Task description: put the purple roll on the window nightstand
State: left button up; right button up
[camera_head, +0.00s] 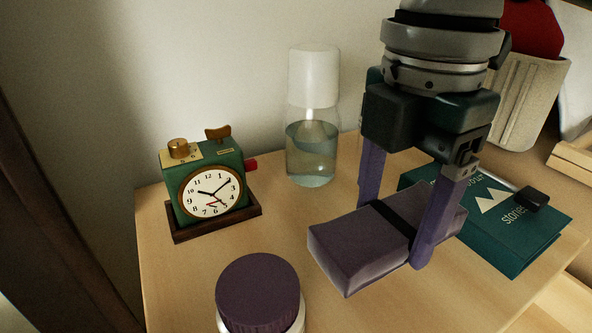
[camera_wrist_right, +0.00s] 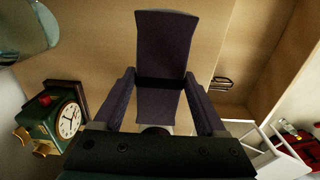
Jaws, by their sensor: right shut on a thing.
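The purple roll (camera_head: 360,244) is a flat-sided purple bundle with a black band around its middle. My right gripper (camera_head: 396,225) points down with a purple finger on each side of the band, shut on the roll. In the right wrist view the roll (camera_wrist_right: 165,45) lies lengthwise between the two fingers. The roll is over the pale wooden nightstand top (camera_head: 200,285); I cannot tell whether it touches the wood. My left gripper is not in view.
On the nightstand stand a green clock (camera_head: 211,190) on a dark tray, a water bottle (camera_head: 312,150), a purple-lidded jar (camera_head: 258,290) at the front, and a teal book (camera_head: 510,230) close right of the roll. A ribbed beige container (camera_head: 525,100) is behind. Bare wood shows between clock and roll.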

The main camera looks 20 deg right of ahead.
notch_tip(320, 180, down, 7)
jog(key=b, duration=0.3)
jog(key=shift+r, duration=0.25)
jog(key=o, duration=1.3)
